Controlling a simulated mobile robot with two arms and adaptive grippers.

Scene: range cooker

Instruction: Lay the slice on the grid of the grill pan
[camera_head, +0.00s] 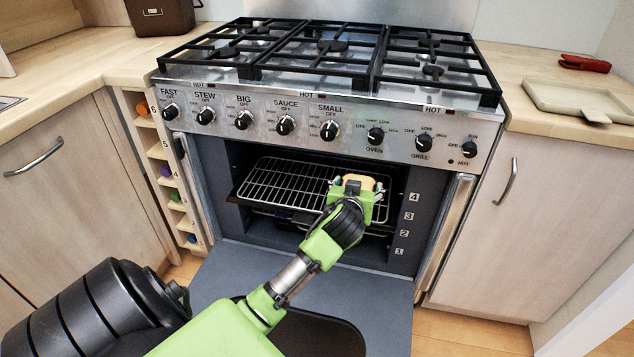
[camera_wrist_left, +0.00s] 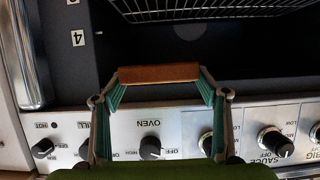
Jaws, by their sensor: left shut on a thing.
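The slice (camera_head: 358,181), pale with a brown crust, is held at the front right of the open oven cavity. My left gripper (camera_head: 354,190) is shut on it. In the left wrist view the slice (camera_wrist_left: 160,73) shows edge-on as a brown crust strip between the two fingertips. The wire grid (camera_head: 284,186) lies level inside the cavity. The slice overlaps its right front part in the head view; I cannot tell the gap between them. The wrist view shows the grid (camera_wrist_left: 190,12) at the top, apart from the slice. The pan under it is mostly hidden. My right gripper is not in view.
The control panel with knobs (camera_head: 285,125) and the hob grates (camera_head: 330,50) are above the cavity. The open oven door (camera_head: 385,285) lies flat in front. Rack numbers mark the right cavity wall (camera_head: 405,215). The left part of the grid is bare.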

